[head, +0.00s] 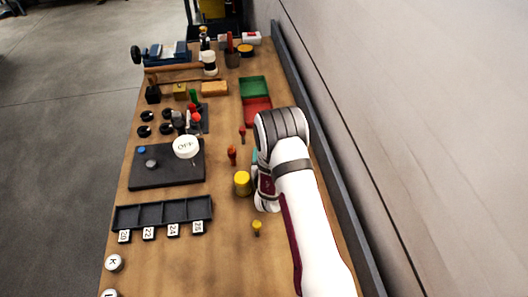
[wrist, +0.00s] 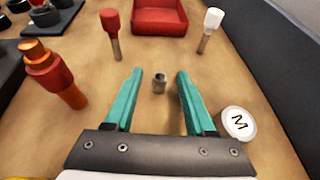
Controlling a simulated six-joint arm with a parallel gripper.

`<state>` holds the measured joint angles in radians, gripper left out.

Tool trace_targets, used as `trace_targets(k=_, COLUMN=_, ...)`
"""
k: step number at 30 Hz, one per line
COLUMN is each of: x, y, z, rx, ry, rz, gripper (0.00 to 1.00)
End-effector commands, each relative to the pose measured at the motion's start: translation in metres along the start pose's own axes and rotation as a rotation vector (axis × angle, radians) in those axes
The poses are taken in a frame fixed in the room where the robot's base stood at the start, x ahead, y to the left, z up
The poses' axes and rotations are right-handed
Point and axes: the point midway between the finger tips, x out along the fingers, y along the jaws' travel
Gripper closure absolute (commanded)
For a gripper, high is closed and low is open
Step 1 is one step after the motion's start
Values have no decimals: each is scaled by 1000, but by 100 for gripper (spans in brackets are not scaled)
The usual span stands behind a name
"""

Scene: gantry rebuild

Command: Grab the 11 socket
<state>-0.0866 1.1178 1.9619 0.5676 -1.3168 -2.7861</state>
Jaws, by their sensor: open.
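A small grey metal socket (wrist: 159,83) stands on the wooden bench in the wrist view, between and slightly ahead of my two teal fingers. No number is readable on it. My gripper (wrist: 160,73) is open, with the fingers wide apart on either side of the socket and not touching it. In the head view my gripper is mostly hidden behind my own wrist, and I cannot make out the socket there.
A red-and-orange piece (wrist: 55,72) stands left of my fingers. A red-topped peg (wrist: 112,34) and white-topped peg (wrist: 208,32) stand beyond. A red tray (head: 257,111) and yellow cylinder (head: 242,183) are nearby.

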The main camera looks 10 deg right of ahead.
Motion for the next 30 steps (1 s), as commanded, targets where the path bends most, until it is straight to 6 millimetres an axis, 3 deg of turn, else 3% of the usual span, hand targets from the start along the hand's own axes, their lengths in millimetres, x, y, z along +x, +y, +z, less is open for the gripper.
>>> trace_targets(k=1, x=0, y=0, z=0, rx=0, ry=0, rz=0, gripper=45)
trace_targets(k=10, x=0, y=0, z=0, rx=1, ry=0, rz=0, gripper=99)
trace_targets(k=23, x=-1, y=0, z=1, rx=1, ry=-1, rz=0, gripper=100)
trace_targets(k=30, x=-12, y=0, z=30, rx=1, ry=-4, rz=0, gripper=100)
